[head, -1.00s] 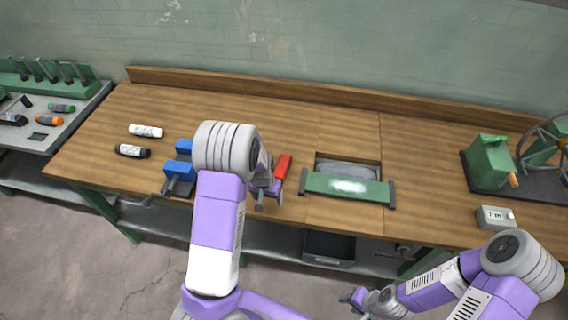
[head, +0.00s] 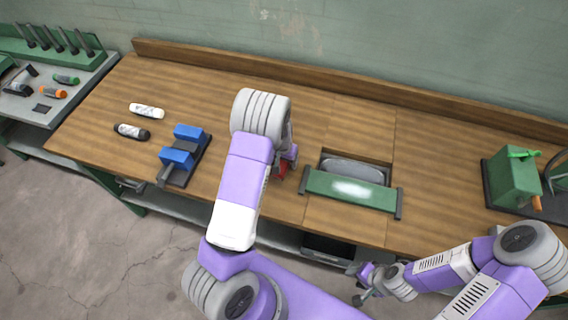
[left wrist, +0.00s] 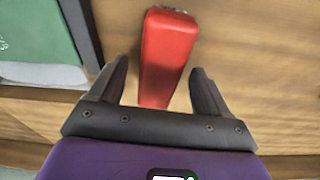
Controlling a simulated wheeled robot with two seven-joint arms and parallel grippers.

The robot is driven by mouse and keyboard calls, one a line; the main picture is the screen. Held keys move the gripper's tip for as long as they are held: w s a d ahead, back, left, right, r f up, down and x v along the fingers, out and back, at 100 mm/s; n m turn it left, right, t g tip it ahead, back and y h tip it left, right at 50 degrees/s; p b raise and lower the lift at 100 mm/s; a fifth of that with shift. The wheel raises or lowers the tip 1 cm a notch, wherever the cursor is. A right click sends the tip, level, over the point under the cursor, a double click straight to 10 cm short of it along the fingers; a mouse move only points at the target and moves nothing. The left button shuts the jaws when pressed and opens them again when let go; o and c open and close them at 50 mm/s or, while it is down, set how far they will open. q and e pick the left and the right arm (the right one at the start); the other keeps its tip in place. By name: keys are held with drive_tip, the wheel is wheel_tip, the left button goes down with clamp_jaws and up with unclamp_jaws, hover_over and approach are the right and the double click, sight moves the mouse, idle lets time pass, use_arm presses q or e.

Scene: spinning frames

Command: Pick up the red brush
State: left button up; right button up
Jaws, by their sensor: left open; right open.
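The red brush (left wrist: 166,55) lies on the wooden workbench. In the left wrist view its near end is between the open fingers of my left gripper (left wrist: 158,88), with a gap on each side. In the head view only a small part of the red brush (head: 283,170) shows, as my left arm and gripper (head: 286,172) cover the rest. I cannot tell how high the fingers are above the bench. My right gripper (head: 360,283) is open and empty, low in front of the bench's front edge.
A blue vise (head: 184,152) stands left of my left arm, with a white bottle (head: 147,111) and a black bottle (head: 131,132) beyond it. A green-fronted recess (head: 350,190) is right of the brush. A green machine (head: 513,178) stands at the far right. The back middle of the bench (head: 220,85) is clear.

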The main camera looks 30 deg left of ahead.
use_arm(q)
drive_tip(key=shift+w+f, duration=0.1)
drive_tip(key=shift+f, duration=0.45)
drive_tip(key=c, duration=1.1)
wheel_tip(320, 180, up, 10)
drive_tip(key=shift+r, duration=0.1)
